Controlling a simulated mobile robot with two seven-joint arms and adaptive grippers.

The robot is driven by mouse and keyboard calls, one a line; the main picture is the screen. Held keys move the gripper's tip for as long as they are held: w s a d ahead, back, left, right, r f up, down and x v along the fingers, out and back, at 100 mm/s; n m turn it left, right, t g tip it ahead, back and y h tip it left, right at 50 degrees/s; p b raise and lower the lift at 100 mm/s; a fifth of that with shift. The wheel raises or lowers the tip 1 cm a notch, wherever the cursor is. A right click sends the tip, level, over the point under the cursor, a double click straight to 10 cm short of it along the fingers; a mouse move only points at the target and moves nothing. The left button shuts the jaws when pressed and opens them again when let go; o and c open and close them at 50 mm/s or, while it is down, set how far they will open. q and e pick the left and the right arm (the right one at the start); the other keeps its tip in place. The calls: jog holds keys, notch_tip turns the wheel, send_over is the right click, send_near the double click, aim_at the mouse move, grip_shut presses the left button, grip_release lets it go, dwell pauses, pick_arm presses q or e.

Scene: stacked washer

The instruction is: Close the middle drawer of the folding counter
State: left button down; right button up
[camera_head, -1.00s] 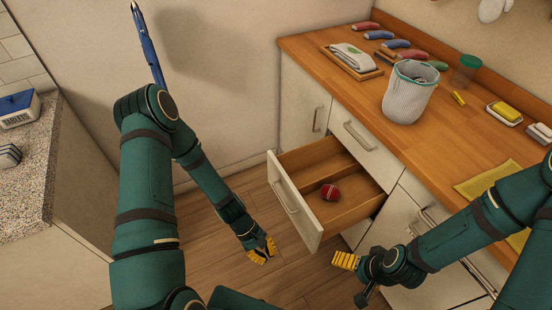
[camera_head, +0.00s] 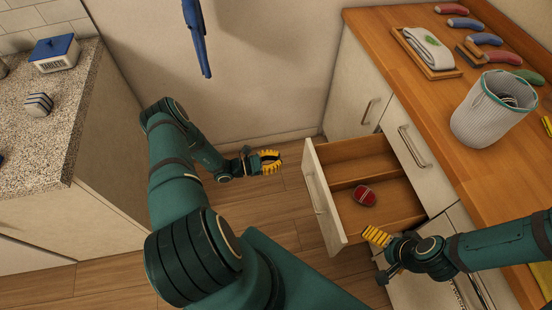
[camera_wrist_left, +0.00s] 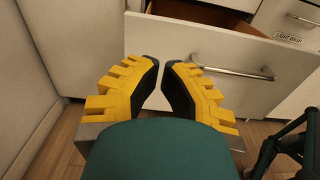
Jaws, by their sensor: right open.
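The open drawer (camera_head: 385,212) of the wooden-topped counter sticks out, with a dark red ball (camera_head: 365,195) in its front part. Its white front panel (camera_head: 322,200) carries a metal handle. The panel fills the middle of the left wrist view (camera_wrist_left: 220,45). My left gripper (camera_head: 278,160) is empty, in front of and left of the panel, apart from it. Its yellow fingers (camera_wrist_left: 161,64) point at the panel, tips close together with a narrow gap. My right gripper (camera_head: 370,236) is open and empty, near the drawer's near front corner; whether it touches cannot be told.
The wooden countertop (camera_head: 440,105) holds a wicker basket (camera_head: 490,115), a tray with a folded cloth (camera_head: 428,48) and several coloured-handled items. A speckled counter (camera_head: 60,120) stands at left. The floor (camera_head: 280,215) left of the drawer is clear.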

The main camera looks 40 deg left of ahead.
aim_at(310, 154)
pick_arm(q)
jog(key=x, duration=1)
jog(key=shift+w+d+b, duration=0.1)
jog(key=shift+w+b, duration=0.1)
jog(key=shift+b, duration=0.2)
pick_arm(e)
jog(key=shift+w+f, duration=0.2)
jog(key=shift+f, duration=0.3)
pick_arm(q)
jog(key=shift+d, duration=0.1)
pick_arm(e)
jog(key=shift+r, duration=0.1)
